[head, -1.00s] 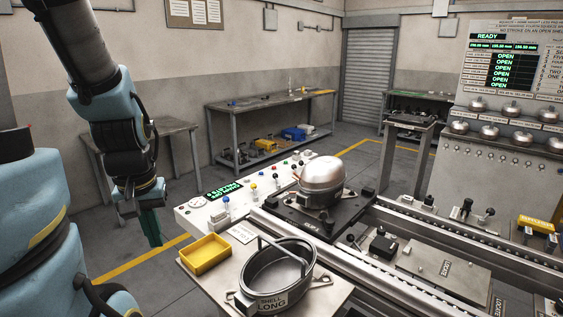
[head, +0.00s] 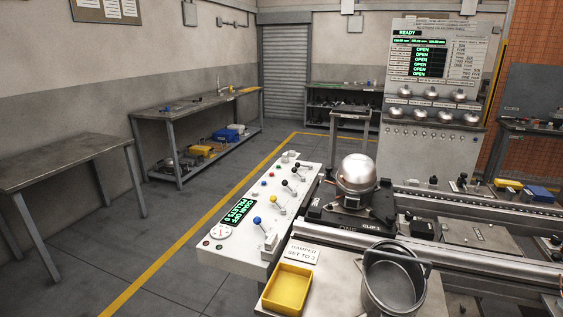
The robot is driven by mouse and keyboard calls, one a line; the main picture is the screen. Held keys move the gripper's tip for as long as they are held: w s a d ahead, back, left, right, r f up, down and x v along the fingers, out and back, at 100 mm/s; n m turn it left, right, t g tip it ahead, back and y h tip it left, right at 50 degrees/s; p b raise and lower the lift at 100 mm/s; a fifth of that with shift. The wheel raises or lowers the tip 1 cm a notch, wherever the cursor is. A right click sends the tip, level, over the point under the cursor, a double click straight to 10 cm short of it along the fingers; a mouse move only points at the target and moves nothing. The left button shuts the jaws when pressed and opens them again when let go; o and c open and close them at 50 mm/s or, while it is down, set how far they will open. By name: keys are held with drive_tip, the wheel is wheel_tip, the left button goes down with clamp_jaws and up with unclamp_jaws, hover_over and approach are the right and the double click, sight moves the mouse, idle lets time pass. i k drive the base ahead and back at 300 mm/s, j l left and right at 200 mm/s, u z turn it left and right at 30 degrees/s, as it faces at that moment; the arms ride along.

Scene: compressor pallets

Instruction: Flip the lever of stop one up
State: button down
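A white control panel (head: 230,250) stands at the centre, with a row of levers along its top. One lever has a blue ball (head: 257,220), one a yellow ball (head: 272,199), and two have black balls (head: 286,184). I cannot tell which lever belongs to stop one, as any labels beside them are too small to read. Beside the panel, a silver dome-topped compressor (head: 357,174) sits on a dark pallet (head: 330,218) marked "ONE", on the rail line. My gripper is not in view.
A yellow tray (head: 288,288) and a metal pot (head: 393,278) are on the near table, by a damper sign (head: 301,251). A bench (head: 70,160) stands at left. The floor left of the panel is clear. The far status board (head: 430,55) reads READY.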

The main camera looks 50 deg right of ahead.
sight(297, 164)
drive_tip(key=i+l+z, duration=0.15)
drive_tip(key=i+z, duration=0.15)
drive_tip(key=i, duration=0.25)
drive_tip(key=i+z, duration=0.3)
drive_tip(key=i, duration=0.3)
drive_tip(key=i+j+z, duration=0.15)
drive_tip(key=i+z, duration=0.2)
drive_tip(key=i, duration=0.25)
drive_tip(key=i+j+z, duration=0.3)
drive_tip(key=i, duration=0.25)
drive_tip(key=i+z, duration=0.8)
drive_tip(key=i, duration=0.25)
drive_tip(key=i+j+z, duration=0.4)
drive_tip(key=i+l, duration=0.05)
drive_tip(key=l, duration=0.05)
